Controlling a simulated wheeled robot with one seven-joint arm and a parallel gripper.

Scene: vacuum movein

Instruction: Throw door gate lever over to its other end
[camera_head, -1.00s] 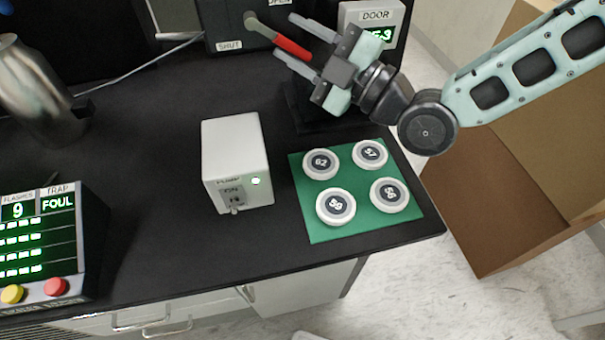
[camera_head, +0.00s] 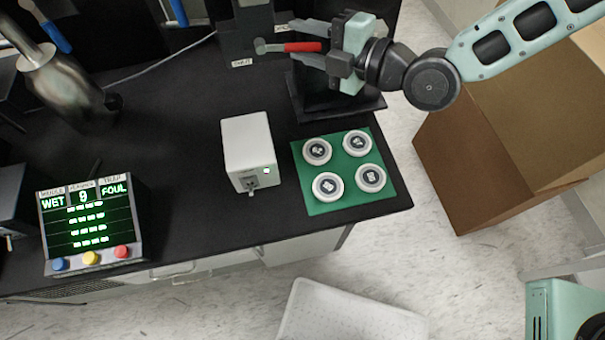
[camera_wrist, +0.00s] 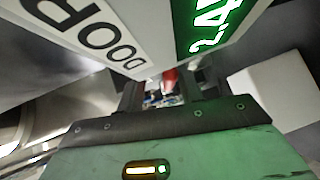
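The door gate lever (camera_head: 303,47) has a red grip and a grey arm, on a dark housing (camera_head: 242,40) at the back of the black bench. Its grip points right, nearly level in the head view. A SHUT label (camera_head: 242,63) is below the pivot and another label, partly covered, is above right. My gripper (camera_head: 296,39) is open, its two fingers pointing left, one on each side of the red grip with a visible gap. In the wrist view the red grip (camera_wrist: 170,77) shows between the fingers; contact cannot be told.
The DOOR display box (camera_wrist: 160,35) is very close to my gripper in the wrist view. A white pump box (camera_head: 247,145) and a green mat (camera_head: 340,198) with several round white pucks are nearer. A steel jug (camera_head: 65,95) and control panel (camera_head: 92,225) stand left.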

